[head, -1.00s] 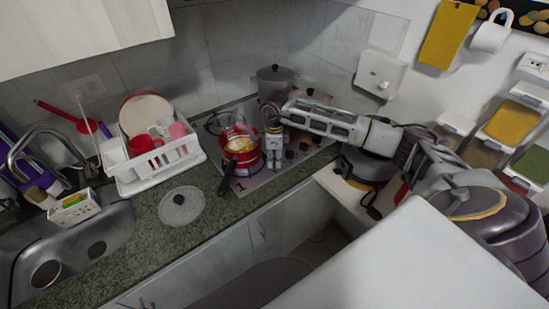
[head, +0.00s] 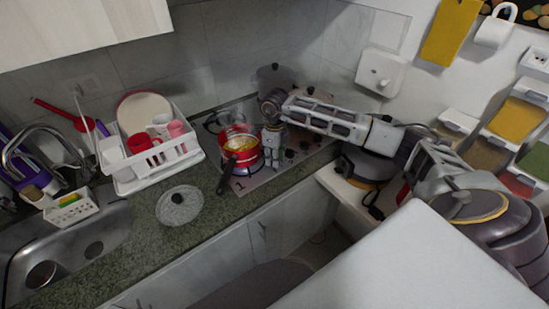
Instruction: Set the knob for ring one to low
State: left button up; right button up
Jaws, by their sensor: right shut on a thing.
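The cooktop (head: 262,178) is set in the counter, with a "1" marked near its front left corner. A red pot (head: 246,157) with yellowish contents stands on its left part, its dark handle pointing to the front. Small dark knobs (head: 304,148) show along the cooktop to the right of my gripper. My right gripper (head: 272,166) points down just right of the red pot, low over the cooktop's front part. It is shut on a cooktop knob that its fingers hide. I cannot read that knob's setting. My left gripper is not in view.
A grey pot (head: 275,76) stands at the back. A glass lid (head: 180,205) lies on the counter to the left. A white dish rack (head: 155,170) and a sink (head: 75,245) are farther left. A dark appliance (head: 362,165) sits below my right forearm.

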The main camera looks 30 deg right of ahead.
dwell(0.3)
jog(key=o, duration=1.1)
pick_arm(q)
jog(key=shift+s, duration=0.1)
pick_arm(e)
jog(key=shift+r, duration=0.15)
jog(key=shift+r, duration=5.85)
